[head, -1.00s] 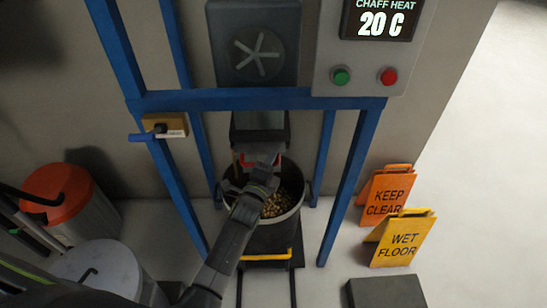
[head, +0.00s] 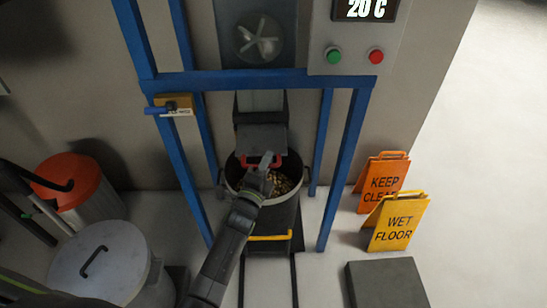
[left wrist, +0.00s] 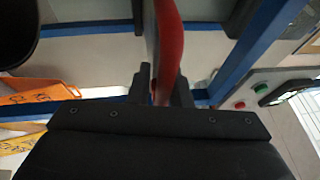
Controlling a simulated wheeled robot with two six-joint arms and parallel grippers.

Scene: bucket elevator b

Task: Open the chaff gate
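The chaff gate (head: 262,138) is a dark grey flap at the lower end of the chute, above the bucket. It juts outward and its near edge carries a red handle (head: 249,162). My left gripper (head: 266,160) is at the right part of this handle, over the bucket. In the left wrist view the red handle (left wrist: 168,40) runs between the two fingers (left wrist: 163,85), close against both, and the gripper looks shut on it. My right gripper is not in view.
A black bucket (head: 262,215) with brown beans stands below the gate inside a blue frame (head: 260,80). A control box with green and red buttons (head: 334,56) is at upper right. Orange (head: 383,181) and yellow (head: 399,222) signs stand right. Bins (head: 100,262) stand left.

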